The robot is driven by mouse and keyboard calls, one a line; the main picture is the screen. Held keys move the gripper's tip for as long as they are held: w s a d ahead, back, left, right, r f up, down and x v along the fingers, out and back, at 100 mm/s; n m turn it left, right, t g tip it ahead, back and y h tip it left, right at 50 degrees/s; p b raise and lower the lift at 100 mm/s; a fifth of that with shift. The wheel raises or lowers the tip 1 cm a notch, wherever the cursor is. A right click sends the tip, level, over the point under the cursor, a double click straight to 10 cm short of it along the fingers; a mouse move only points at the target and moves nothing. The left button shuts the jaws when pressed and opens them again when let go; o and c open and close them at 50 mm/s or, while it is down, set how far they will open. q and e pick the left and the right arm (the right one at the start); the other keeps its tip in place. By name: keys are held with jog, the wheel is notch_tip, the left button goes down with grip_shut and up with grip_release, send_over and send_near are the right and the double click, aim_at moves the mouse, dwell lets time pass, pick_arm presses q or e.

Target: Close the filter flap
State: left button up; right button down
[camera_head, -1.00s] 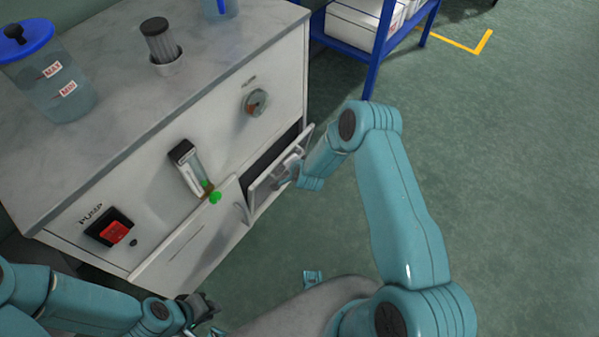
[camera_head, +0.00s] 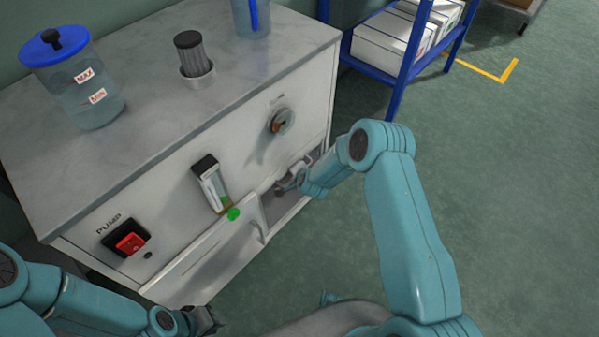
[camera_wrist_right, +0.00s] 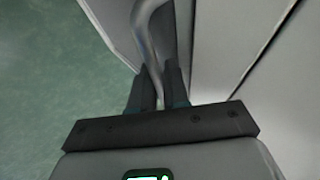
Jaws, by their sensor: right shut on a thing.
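A blue rack (camera_head: 398,85) stands behind; floor to the right is free.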

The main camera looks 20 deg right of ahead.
jog(key=c, duration=1.2)
grip_release()
jog(key=shift+w+a+r, duration=0.1)
jog(key=shift+w+r, duration=0.15)
jog(key=shift+w, duration=0.1)
jog(key=p+v, duration=0.3)
jog(key=v, duration=1.3)
jog(key=shift+s, duration=0.45)
jog(key=shift+f, duration=0.2)
jog(key=s+a+f+n+g+y, duration=0.35)
jog(key=s+a+n, duration=0.25)
jog(key=s, duration=0.5)
jog(key=s+a+f+n+g+y, duration=0.2)
jog(key=s+a+n+g, duration=0.4)
jog(key=s, duration=0.5)
notch_tip(320, 180, up, 15)
jog(key=n+t+p, duration=0.1)
jog(key=p, duration=1.4)
